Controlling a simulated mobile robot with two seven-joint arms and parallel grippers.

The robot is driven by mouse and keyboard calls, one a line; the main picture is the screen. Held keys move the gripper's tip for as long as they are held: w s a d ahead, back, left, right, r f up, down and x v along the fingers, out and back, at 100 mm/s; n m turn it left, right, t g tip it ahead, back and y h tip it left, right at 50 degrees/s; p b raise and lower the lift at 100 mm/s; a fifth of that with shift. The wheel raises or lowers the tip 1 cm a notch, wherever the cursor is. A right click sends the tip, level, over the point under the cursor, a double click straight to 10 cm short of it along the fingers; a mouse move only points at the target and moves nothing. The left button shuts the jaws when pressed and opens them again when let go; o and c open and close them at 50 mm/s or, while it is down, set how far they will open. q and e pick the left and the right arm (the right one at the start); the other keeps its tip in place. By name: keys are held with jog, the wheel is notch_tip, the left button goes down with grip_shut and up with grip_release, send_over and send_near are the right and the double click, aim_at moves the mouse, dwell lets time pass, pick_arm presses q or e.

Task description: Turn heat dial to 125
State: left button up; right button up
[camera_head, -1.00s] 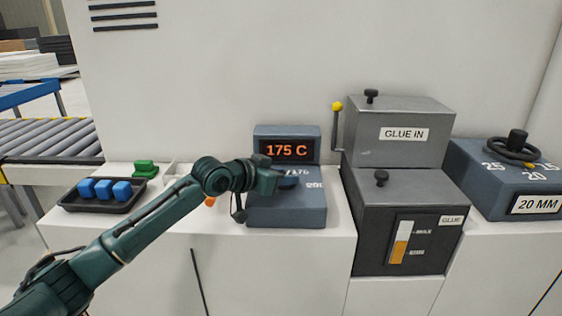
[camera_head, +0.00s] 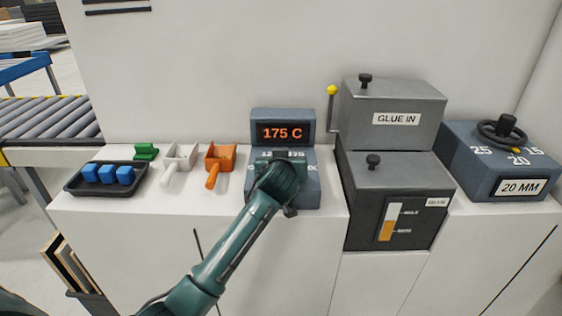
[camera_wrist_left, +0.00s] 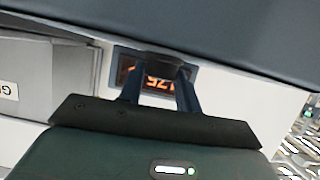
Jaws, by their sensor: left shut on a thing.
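The heat unit is a blue-grey box (camera_head: 309,190) with a display (camera_head: 282,132) that reads 175 C. Parts of the numbers printed on its top show behind my gripper. My left gripper (camera_head: 285,162) is over the box top, its arm coming up from the bottom of the head view. In the left wrist view, the two fingers of my left gripper (camera_wrist_left: 160,88) are closed on a dark dial (camera_wrist_left: 162,62). The dial is mostly hidden in the head view. The display also shows in the wrist view (camera_wrist_left: 150,82), partly covered by the fingers. My right gripper is not in view.
Left of the unit stand an orange scoop (camera_head: 217,160), a white scoop (camera_head: 178,162), a green block (camera_head: 146,151) and a black tray (camera_head: 75,186) with blue blocks. The grey glue box (camera_head: 420,175) stands close on the right, with a 20 MM handwheel unit (camera_head: 470,180) beyond.

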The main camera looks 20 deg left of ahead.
pick_arm(q)
jog(key=shift+f+n+y, duration=0.1)
jog(key=shift+n+y, duration=0.3)
jog(key=shift+y, duration=0.1)
jog(key=o, duration=1)
jog(key=shift+c, duration=0.2)
jog(key=shift+s+d, duration=0.1)
jog(key=b+v, duration=0.1)
jog(key=v, duration=1.2)
jog(key=shift+r, duration=0.3)
